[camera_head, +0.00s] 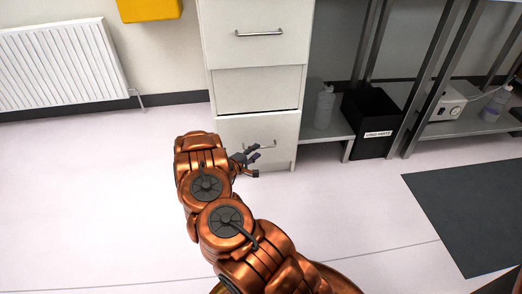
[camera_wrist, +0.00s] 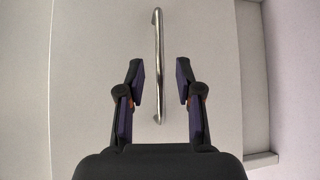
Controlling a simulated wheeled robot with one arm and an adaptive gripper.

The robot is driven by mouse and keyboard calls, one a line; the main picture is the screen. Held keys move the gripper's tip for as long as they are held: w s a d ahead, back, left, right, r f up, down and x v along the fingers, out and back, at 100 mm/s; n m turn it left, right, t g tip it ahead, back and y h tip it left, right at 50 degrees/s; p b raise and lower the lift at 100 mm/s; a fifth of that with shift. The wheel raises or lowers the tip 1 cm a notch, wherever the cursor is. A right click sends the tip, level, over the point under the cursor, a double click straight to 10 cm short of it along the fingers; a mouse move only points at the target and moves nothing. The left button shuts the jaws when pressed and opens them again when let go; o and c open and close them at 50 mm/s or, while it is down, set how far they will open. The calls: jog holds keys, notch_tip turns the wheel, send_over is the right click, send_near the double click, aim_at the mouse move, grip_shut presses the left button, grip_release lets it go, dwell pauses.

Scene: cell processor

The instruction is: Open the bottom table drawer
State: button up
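The bottom drawer (camera_head: 232,130) is a pale front low in the white drawer unit. A dark line runs along its top edge; I cannot tell whether it is slightly open. Its metal bar handle (camera_head: 268,147) is partly hidden by my gripper (camera_head: 250,158), which is right at the drawer front. In the wrist view the handle (camera_wrist: 157,50) runs up the picture, between the two fingertips of my gripper (camera_wrist: 160,75). The fingers are open, with a gap on both sides of the bar. How deep the bar lies between them is unclear.
A top drawer (camera_head: 228,40) with a bar handle and a plain handleless panel (camera_head: 258,90) are above. The floor at left is clear up to the radiator (camera_head: 60,68).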

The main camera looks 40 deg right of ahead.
jog(key=shift+w+d+f+b, duration=0.15)
jog(key=shift+d+b, duration=0.15)
jog(key=shift+d, duration=0.8)
jog(key=shift+w+d+f+b, duration=0.15)
jog(key=shift+d+b, duration=0.15)
jog(key=shift+d, duration=0.8)
grip_shut()
